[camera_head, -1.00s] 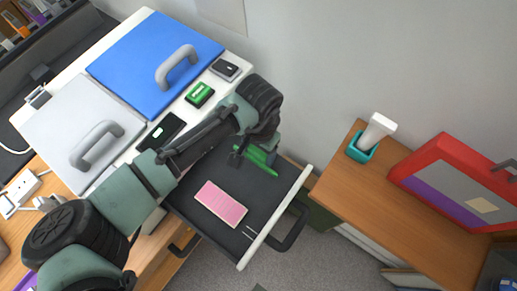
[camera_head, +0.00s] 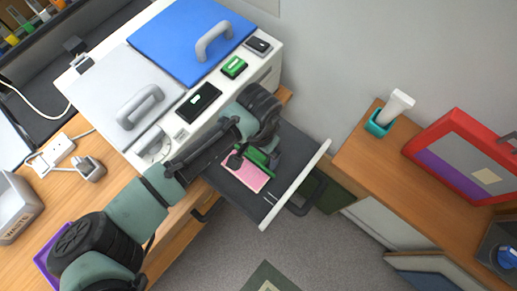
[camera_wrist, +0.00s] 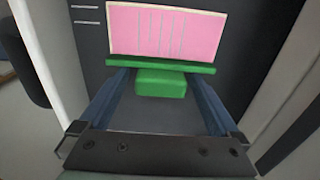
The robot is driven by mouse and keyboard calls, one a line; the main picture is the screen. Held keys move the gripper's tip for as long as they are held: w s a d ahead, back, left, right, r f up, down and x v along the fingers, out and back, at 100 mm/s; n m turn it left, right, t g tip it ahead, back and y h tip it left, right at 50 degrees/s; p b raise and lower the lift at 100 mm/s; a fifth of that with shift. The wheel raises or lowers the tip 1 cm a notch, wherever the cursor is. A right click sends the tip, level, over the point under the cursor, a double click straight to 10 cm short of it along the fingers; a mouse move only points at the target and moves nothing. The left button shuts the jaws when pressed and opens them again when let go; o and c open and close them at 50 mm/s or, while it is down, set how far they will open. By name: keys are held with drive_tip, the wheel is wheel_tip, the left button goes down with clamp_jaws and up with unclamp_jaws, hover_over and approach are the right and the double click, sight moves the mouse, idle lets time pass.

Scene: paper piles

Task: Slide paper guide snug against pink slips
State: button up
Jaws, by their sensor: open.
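The pink slips (camera_head: 242,178) lie in a stack on the dark floor of the open drawer (camera_head: 285,190). They also show in the wrist view (camera_wrist: 165,34), at the top. The green paper guide (camera_wrist: 160,76) lies along the near long edge of the slips, with no clear gap in the wrist view. It also shows in the head view (camera_head: 264,158), partly hidden by my gripper. My gripper (camera_head: 240,160) is open, with its two fingers (camera_wrist: 165,88) on either side of the guide's raised green block. I cannot tell whether the fingers touch the block.
The pulled-out drawer has a white front rim (camera_head: 297,184) with a dark handle (camera_head: 308,196). The white machine with a blue lid (camera_head: 190,40) and a grey lid (camera_head: 125,95) stands above it. A wooden desk with a red-framed box (camera_head: 465,155) is at the right.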

wheel_tip(320, 180, up, 13)
drive_tip(key=shift+p, duration=0.4)
idle(0.4)
